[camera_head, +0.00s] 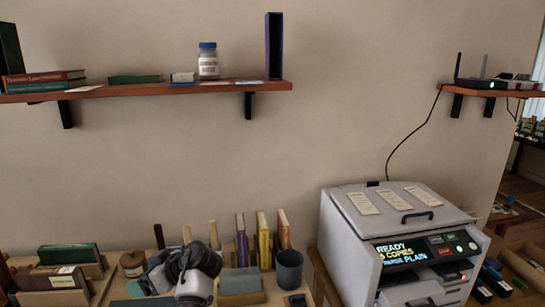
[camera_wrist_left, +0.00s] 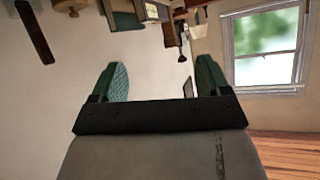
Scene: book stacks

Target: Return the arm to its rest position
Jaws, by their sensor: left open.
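My left arm shows at the bottom of the head view as a grey rounded link with a black part. Its gripper (camera_head: 183,262) is above the desk, in front of the book holders, and its fingertips are hard to make out there. In the left wrist view my left gripper (camera_wrist_left: 161,80) has its two green-padded fingers wide apart, with nothing between them. My right gripper is in neither view.
Below are upright books (camera_head: 263,240), a dark cup (camera_head: 289,269) and a white copier (camera_head: 400,240). The wall between shelf and desk is bare.

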